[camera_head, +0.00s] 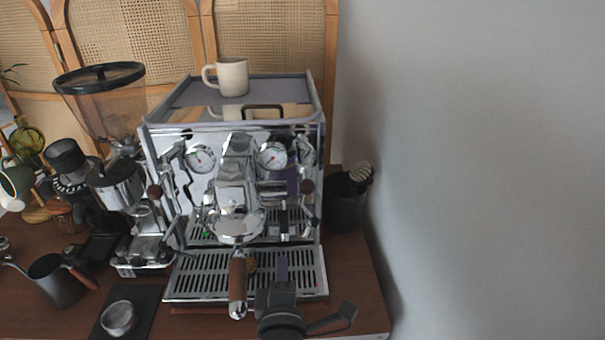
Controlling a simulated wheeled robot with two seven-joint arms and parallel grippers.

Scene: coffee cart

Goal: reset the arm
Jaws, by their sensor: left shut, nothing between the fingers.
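My left gripper (282,262) is at the bottom middle, in front of the espresso machine (225,140) and over its drip tray (200,285). Its narrow fingers point toward the machine, closed together with nothing between them. The portafilter (238,280), with a wooden handle, sits under the machine's group head just left of my left gripper. A visible gap separates the handle from the fingers. My right gripper is not in view.
A beige mug (231,77) stands on the machine. The grinder (110,150), grey pitcher (54,281) and metal cup (119,318) on a dark mat are left. A black bin (343,205) stands right, near the wall. The counter's right front is clear.

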